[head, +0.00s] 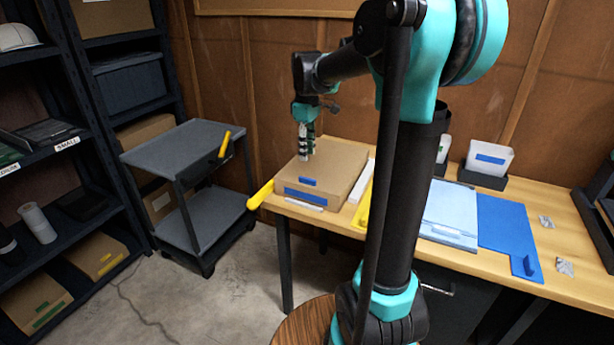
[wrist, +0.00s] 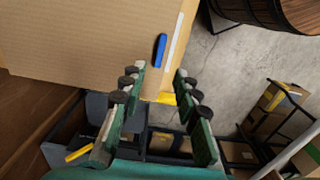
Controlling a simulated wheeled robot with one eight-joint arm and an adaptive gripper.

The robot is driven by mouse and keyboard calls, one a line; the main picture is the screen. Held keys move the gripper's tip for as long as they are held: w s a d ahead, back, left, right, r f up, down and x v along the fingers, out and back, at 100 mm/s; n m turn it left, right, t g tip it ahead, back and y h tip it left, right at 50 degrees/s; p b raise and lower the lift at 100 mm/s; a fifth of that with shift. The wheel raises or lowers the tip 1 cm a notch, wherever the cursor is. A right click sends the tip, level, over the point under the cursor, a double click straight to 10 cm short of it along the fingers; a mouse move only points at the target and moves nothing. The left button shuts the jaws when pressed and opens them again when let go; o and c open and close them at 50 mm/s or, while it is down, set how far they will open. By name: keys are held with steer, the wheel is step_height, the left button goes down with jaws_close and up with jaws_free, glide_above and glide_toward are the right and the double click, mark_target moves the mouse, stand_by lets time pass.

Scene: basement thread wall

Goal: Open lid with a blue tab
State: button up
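A closed cardboard box (head: 319,170) lies on the left end of the wooden table. Its flat lid has a small blue tab (head: 308,181) near the front edge, and a longer blue strip (head: 312,197) is on its front face. In the wrist view the lid (wrist: 85,35) fills the upper left, with the blue tab (wrist: 160,50) just beyond my fingertips. My gripper (head: 306,150) points down above the back left part of the lid. In the wrist view its fingers (wrist: 160,72) are spread apart with nothing between them. I cannot tell whether the fingertips touch the lid.
A yellow handle-like piece (head: 261,194) sticks out at the table's left corner beside the box. A grey cart (head: 190,150) stands to the left. My arm hides the middle.

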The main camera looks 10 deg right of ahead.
mark_target(307, 179)
step_height(307, 179, down, 10)
steer(key=shift+r, duration=0.15)
stand_by(0.3)
jaws_close()
